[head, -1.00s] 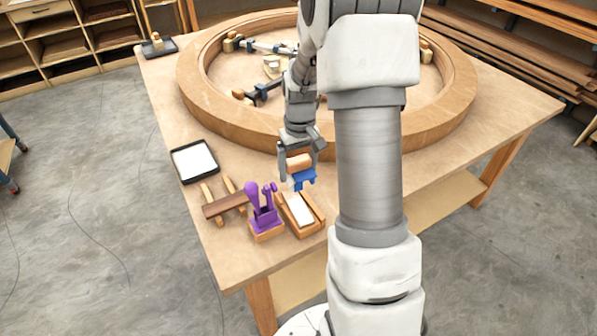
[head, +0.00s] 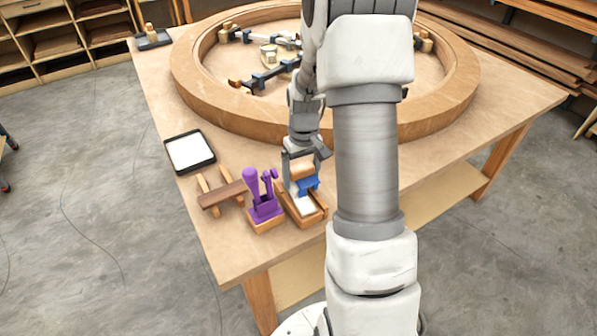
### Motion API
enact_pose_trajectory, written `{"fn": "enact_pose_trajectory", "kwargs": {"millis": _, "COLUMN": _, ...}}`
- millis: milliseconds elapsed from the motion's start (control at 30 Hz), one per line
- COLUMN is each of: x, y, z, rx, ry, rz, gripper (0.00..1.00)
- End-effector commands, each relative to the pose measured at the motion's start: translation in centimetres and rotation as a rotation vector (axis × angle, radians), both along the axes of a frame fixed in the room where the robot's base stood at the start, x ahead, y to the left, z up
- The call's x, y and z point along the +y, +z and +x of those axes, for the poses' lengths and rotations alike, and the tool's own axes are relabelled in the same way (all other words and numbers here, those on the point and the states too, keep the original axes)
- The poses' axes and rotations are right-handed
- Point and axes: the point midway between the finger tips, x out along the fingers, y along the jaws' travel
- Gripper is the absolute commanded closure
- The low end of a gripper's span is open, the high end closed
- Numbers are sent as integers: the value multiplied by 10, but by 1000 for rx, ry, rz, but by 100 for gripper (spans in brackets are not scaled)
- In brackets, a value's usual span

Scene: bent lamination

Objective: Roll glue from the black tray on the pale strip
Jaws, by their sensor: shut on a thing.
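My gripper (head: 304,171) is shut on the wooden handle of a tool with a blue frame (head: 308,185). The tool is low over a wooden holder (head: 322,212) with a white surface inside. I cannot tell whether they touch; the tool's underside is hidden. The black tray (head: 212,165), with a white fill, lies to the left near the table's left edge. A brown strip (head: 222,196) lies across two pale wooden supports in front of it. I see no plainly pale strip.
Purple upright tools (head: 252,192) stand in a wooden block just left of the holder. A large wooden ring (head: 225,112) with clamps inside fills the back of the table (head: 235,262). My arm hides part of the table.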

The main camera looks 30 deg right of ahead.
Motion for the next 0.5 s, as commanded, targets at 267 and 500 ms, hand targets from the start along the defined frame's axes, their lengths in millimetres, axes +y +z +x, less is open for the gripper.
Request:
{"fn": "enact_pose_trajectory", "kwargs": {"millis": 267, "x": 4, "y": -1, "z": 2, "rx": 2, "ry": 1, "rz": 0, "gripper": 100}}
{"fn": "enact_pose_trajectory", "kwargs": {"millis": 500, "x": 7, "y": 29, "z": 6, "rx": 0, "ry": 0, "rz": 0, "gripper": 100}}
